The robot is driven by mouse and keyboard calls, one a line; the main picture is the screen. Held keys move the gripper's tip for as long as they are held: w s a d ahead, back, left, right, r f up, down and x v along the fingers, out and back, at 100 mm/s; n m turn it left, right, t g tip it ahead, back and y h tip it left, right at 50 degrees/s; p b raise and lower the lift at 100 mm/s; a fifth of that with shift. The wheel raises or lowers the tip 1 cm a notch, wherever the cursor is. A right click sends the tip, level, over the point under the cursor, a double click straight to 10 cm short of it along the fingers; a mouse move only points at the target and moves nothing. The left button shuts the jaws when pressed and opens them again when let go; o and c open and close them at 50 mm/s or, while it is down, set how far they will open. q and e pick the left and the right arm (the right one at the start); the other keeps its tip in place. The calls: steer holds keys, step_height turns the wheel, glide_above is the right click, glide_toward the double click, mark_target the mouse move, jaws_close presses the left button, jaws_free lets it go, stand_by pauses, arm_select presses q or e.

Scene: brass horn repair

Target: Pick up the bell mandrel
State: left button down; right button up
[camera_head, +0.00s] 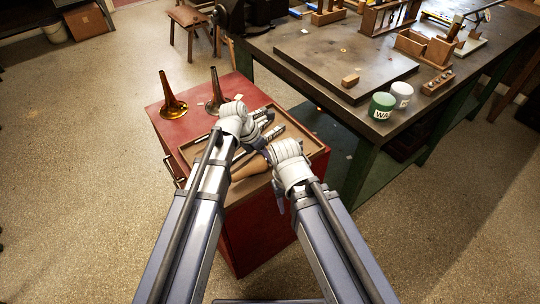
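A dark grey metal flared cone, which looks like the bell mandrel (214,88), stands upright on its wide end on the red cabinet top (187,123). A brass flared bell (172,100) of similar shape stands upright to its left. My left gripper (264,118) is over the tray, just right of and nearer than the grey cone; the wrist hides part of the cone's base edge. My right gripper (272,160) is over the tray's right part, farther from the cone. The fingers of both are mostly hidden by the wrists, so their opening is unclear.
A shallow wooden tray (318,143) on the cabinet holds several metal tools and a wooden-handled tool (250,168). A dark workbench (300,48) stands behind and right, with a green can (381,106), a white can (402,94) and wooden racks. A wooden stool (188,18) stands behind.

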step_height(320, 180, up, 10)
steer(key=p, duration=1)
steer(key=shift+r, duration=0.2)
steer(key=shift+a, duration=0.1)
